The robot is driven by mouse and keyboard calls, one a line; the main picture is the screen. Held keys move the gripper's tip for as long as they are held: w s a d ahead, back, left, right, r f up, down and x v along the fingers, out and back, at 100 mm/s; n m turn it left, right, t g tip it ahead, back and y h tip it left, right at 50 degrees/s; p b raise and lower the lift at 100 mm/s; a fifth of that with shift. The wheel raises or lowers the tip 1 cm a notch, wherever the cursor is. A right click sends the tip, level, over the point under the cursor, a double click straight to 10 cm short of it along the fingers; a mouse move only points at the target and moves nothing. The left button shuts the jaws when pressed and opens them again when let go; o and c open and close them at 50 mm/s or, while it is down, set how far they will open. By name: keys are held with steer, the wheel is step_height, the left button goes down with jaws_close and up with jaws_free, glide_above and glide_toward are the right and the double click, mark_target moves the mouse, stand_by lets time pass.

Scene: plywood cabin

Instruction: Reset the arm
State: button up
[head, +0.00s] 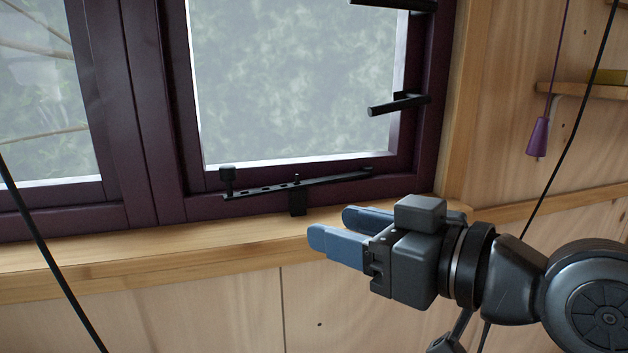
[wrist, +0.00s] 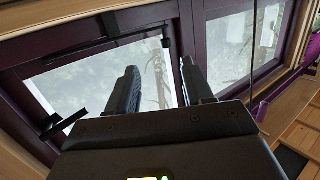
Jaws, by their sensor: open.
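My gripper (head: 326,229) is in the right half of the head view, in front of the wooden window sill. Its two blue-grey fingers point left and are apart, with nothing between them. In the wrist view my gripper (wrist: 160,88) also shows, its dark fingers spread before the window glass. My arm reaches in from the lower right of the head view.
A purple-framed window (head: 150,110) has a black perforated stay bar (head: 300,184) along its bottom and a black handle (head: 398,104) on its right side. The wooden sill (head: 150,255) runs below. A purple cord pull (head: 538,137) hangs at right, near a wooden shelf (head: 585,91).

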steer(key=s+d+f+m+t+h, duration=0.2)
steer(key=s+d+f+m+h, duration=0.3)
steer(key=f, duration=0.5)
steer(key=s+d+f+m+t+h, duration=0.2)
steer(key=s+d+f+m+h, duration=0.15)
steer(key=s+d+f, duration=0.55)
steer(key=s+d+f+h, duration=0.1)
steer(key=s+d+f, duration=0.1)
steer(key=s, duration=0.9)
steer(key=s+d+f+h, duration=0.1)
steer(key=s+d+h, duration=0.1)
steer(key=s, duration=0.9)
steer(key=shift+f+m, duration=0.35)
